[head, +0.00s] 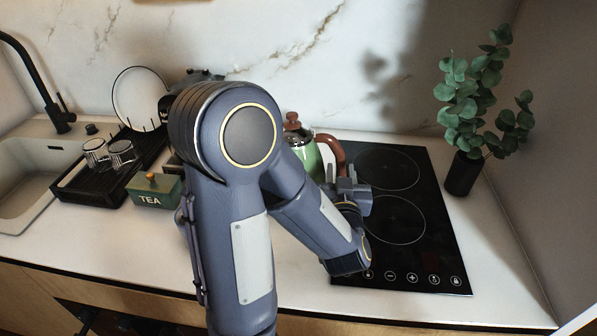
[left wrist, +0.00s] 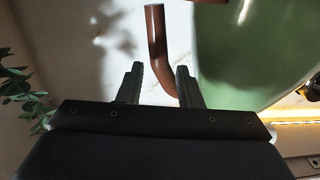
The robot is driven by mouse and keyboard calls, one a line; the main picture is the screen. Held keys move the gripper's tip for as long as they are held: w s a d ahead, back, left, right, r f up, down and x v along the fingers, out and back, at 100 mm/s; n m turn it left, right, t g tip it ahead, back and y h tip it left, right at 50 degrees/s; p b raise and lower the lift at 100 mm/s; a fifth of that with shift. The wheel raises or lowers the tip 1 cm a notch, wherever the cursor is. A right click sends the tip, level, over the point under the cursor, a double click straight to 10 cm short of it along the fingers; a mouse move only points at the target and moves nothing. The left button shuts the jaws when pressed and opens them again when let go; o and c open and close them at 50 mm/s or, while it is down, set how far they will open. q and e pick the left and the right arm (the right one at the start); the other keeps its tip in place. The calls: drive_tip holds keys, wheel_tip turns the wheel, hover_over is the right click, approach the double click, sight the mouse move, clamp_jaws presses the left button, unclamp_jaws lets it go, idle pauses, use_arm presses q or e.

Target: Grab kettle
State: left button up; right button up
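The kettle (head: 306,155) is green with a brown lid knob and a brown curved handle (head: 334,150). It stands at the left part of the black cooktop, partly hidden behind my left arm. My left gripper (head: 350,182) is at the handle side of the kettle. In the left wrist view, the green kettle body (left wrist: 240,50) fills the right side. The brown handle (left wrist: 157,45) hangs down, its lower end between or just beyond the two fingertips of my open left gripper (left wrist: 160,80). I cannot tell whether a finger touches it. My right gripper is not in view.
The cooktop (head: 430,255) has free room right of the kettle. A potted plant (head: 463,172) stands at the right. A green tea box (head: 153,190), a dish rack (head: 75,187) with glasses and a plate, and a sink (head: 30,185) are at the left.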

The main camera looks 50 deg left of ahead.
sight(340, 160)
use_arm(q)
drive_tip(key=p+x, duration=0.1)
drive_tip(key=x, duration=0.5)
drive_tip(key=shift+f, duration=0.2)
clamp_jaws()
idle(1.0)
drive_tip(key=shift+w+r, duration=0.1)
drive_tip(key=shift+r, duration=0.1)
